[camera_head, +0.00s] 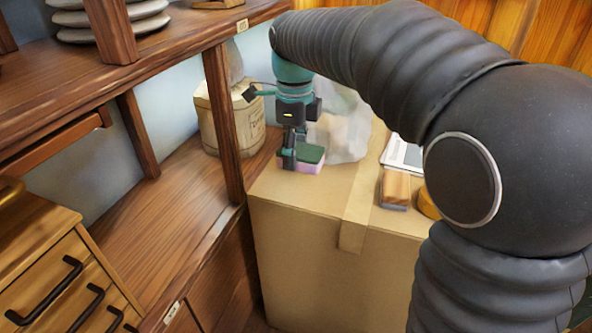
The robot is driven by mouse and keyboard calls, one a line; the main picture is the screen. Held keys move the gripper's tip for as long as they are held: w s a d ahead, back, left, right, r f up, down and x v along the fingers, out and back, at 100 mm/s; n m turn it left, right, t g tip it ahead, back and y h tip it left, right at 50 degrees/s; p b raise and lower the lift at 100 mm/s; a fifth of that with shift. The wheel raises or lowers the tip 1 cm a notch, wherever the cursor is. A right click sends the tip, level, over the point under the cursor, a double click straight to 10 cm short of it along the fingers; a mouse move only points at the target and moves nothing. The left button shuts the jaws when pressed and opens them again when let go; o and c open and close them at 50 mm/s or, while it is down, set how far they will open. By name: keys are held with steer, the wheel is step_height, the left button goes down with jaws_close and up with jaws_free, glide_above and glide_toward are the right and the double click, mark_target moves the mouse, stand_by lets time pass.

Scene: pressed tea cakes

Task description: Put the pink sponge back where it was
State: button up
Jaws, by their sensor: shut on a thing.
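The pink sponge (309,168) has a dark green top and a pink lower part. It is at the left part of the cardboard box's top (290,192), near its left edge. My gripper (290,161) points down and is shut on the sponge's left end. I cannot tell whether the sponge touches the box or is held just above it. My gripper hides that end of the sponge.
A clear plastic bag (345,130) stands behind the sponge. A wooden-topped brush or block (396,188) and a white paper or tablet (403,153) lie to the right. The box's front top is clear.

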mark_target(295, 181)
steer(key=shift+f, duration=2.4)
steer(key=shift+f+b, duration=0.15)
steer(key=shift+b, duration=0.15)
steer(key=o, duration=1.5)
steer(key=shift+c, duration=0.2)
